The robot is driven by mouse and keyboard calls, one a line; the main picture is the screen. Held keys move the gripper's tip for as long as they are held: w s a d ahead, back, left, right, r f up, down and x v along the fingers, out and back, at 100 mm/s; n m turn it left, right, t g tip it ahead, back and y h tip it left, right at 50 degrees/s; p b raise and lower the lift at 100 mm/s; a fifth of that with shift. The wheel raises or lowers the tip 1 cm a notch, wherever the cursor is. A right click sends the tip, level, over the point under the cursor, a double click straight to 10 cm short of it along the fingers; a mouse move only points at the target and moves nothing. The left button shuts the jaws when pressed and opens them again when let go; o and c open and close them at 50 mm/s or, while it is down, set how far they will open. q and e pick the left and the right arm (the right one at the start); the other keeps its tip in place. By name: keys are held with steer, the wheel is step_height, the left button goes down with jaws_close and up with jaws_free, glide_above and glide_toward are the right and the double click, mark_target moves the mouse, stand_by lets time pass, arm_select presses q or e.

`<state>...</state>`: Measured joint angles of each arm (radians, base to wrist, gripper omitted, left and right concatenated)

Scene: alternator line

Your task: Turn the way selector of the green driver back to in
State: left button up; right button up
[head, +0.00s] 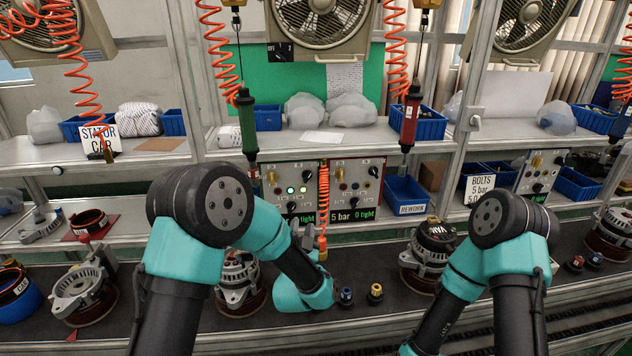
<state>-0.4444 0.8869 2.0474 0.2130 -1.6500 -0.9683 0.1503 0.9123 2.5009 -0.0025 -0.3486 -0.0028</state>
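The green driver (247,125) hangs upright from a cable left of the middle in the head view, in front of the back shelf. Its way selector is too small to make out, so I cannot tell its setting. My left gripper (308,240) is beyond my teal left wrist, below and right of the green driver and apart from it. Its fingers are mostly hidden and too small to read as open or shut. My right arm comes in at the lower right, and its gripper is out of view.
A red driver (411,115) hangs to the right. Control panels (290,185) with knobs and lamps stand behind my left arm. An orange coiled hose (323,205) hangs close to my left wrist. Alternators (240,285) and small ringed sockets (375,292) stand on the dark bench.

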mark_target(308, 179)
arm_select(q)
steer(key=shift+w, duration=0.1)
steer(key=x, duration=1.7)
steer(key=shift+w, duration=0.1)
steer(key=shift+c, duration=0.4)
jaws_close()
